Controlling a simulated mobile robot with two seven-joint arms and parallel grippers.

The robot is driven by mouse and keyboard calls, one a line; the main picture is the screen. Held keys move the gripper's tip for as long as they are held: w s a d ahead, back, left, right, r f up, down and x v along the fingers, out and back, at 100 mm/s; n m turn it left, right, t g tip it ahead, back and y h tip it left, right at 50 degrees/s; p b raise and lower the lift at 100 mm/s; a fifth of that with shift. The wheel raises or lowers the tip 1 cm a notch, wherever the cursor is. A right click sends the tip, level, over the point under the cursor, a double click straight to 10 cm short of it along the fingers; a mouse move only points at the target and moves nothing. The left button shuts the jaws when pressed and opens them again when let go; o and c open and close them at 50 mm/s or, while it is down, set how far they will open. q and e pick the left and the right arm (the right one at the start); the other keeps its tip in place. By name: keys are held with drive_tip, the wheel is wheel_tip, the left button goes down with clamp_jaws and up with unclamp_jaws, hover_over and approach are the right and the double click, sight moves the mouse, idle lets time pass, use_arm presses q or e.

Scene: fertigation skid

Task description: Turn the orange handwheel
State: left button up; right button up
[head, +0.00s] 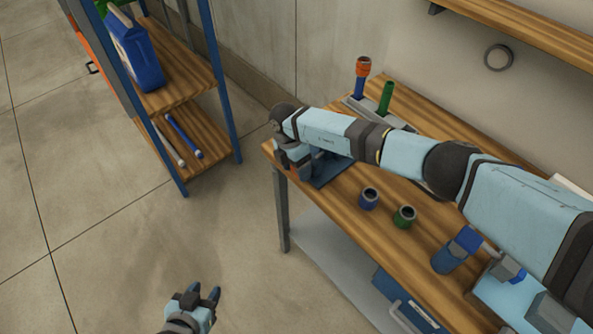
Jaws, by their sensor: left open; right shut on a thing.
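My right arm reaches across the wooden bench from the right. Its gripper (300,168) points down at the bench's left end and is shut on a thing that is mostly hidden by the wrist. My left gripper (205,297) is open and empty, low over the floor at the bottom, well apart from the bench.
A dark blue plate (330,172), a blue fitting (369,198) and a green fitting (404,216) are on the bench. An orange-topped blue tube (361,80) and a green tube (386,98) stand behind my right arm. A shelf rack (211,85) stands left; floor between is clear.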

drive_tip(key=o, duration=0.9)
drive_tip(key=shift+r, duration=0.15)
drive_tip(key=shift+b+v, duration=1.05)
drive_tip(key=shift+v, duration=5.7)
drive_tip(key=shift+a, duration=0.1)
